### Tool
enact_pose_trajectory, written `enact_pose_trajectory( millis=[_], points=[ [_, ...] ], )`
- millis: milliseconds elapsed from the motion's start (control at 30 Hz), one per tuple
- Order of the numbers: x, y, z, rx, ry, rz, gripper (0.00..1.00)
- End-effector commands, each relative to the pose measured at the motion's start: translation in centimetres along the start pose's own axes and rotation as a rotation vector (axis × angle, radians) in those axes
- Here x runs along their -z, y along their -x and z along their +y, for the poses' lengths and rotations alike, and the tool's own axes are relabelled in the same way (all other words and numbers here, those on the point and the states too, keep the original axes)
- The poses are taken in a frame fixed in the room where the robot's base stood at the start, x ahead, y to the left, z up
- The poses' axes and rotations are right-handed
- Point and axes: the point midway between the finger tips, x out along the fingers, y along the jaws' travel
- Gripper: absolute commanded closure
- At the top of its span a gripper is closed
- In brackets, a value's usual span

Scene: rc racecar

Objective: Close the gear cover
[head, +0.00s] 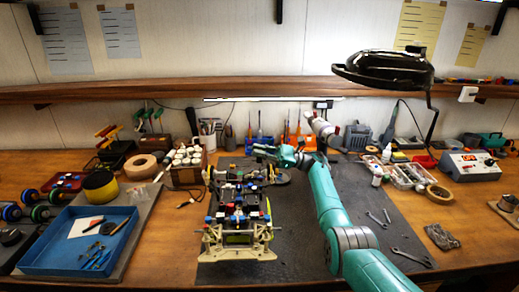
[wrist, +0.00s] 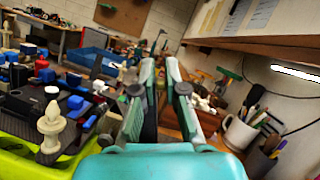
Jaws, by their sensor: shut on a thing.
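The RC racecar (head: 238,215) stands on the dark mat, with blue, red and black parts on a pale chassis. Its near side also shows in the wrist view, with a green edge (wrist: 25,150) at lower left. My gripper (head: 262,151) reaches in from the right over the car's far end, fingers pointing left. In the wrist view my gripper (wrist: 163,65) has its fingers close together on a thin dark part (wrist: 150,112). I cannot tell for certain whether this part is the gear cover, and the fingers hide much of it.
A blue tray (head: 45,262) with tools lies at left. A wooden box of white bottles (head: 186,178) stands left of the car's far end. Loose wrenches (head: 410,257) lie right of my arm. A black lamp (head: 385,70) hangs above.

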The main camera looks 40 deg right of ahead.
Motion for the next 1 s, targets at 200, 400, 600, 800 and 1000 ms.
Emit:
enact_pose_trajectory(
  millis=[200,400,600,800,1000],
  points=[
    [-0.07,0.03,0.56,-0.034,0.087,0.000,1.00],
    [-0.05,0.04,0.83,-0.049,0.122,0.000,1.00],
    [-0.04,0.04,0.88,-0.052,0.128,0.000,1.00],
    [-0.04,0.04,0.87,-0.051,0.128,0.000,1.00],
    [-0.04,0.02,0.87,-0.051,0.127,0.000,0.65]
  ],
)
